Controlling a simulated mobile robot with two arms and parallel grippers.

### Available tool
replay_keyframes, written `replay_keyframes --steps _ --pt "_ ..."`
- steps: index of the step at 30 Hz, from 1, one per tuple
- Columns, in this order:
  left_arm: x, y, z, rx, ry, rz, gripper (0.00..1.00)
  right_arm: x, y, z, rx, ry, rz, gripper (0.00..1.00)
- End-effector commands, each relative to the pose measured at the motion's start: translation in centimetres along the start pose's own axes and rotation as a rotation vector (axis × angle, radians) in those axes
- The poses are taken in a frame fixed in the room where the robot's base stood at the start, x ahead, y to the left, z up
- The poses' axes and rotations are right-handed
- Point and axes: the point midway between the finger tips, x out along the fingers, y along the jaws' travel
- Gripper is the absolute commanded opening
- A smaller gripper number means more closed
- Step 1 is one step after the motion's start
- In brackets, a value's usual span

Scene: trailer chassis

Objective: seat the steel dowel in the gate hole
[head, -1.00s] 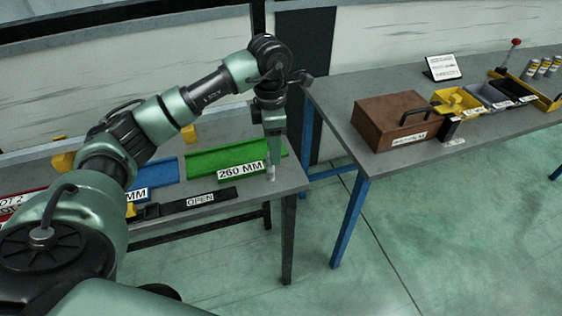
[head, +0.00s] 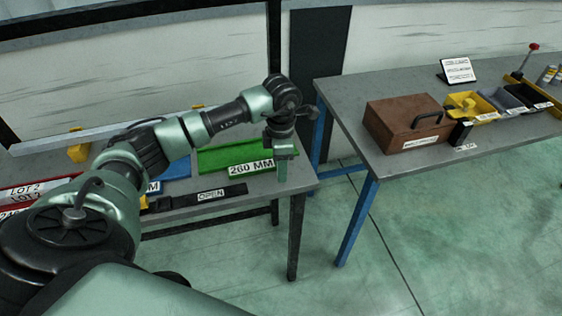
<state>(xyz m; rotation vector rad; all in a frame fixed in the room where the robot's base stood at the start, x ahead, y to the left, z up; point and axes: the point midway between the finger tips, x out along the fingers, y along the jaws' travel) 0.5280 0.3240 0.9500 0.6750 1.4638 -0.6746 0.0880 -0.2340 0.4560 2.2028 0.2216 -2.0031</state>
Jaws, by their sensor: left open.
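I cannot make out the steel dowel either. My right gripper is out of view.
The green channel (head: 222,157) labelled "260 MM", a blue one (head: 178,169) and red ones (head: 28,190) lie on the left table (head: 300,182). The right table (head: 350,95) carries a brown case (head: 385,118), a yellow bin (head: 462,101) and other bins. A floor gap separates the tables.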

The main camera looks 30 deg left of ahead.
Motion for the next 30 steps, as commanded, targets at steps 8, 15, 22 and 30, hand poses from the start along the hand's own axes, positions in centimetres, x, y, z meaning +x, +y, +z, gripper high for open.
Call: replay_keyframes --steps 8,15,22,30 --pt "0.1 0.0 0.0 0.000 -0.001 0.001 0.30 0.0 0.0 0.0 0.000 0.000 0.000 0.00" --pt "0.1 0.0 0.0 0.000 -0.001 0.001 0.00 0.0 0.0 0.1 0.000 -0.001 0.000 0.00" --pt "-0.1 0.1 0.1 0.000 -0.002 0.002 0.00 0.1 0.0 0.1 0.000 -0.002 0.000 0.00" --pt "-2.0 0.1 0.1 0.000 -0.005 0.005 0.00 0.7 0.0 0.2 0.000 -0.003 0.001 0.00"
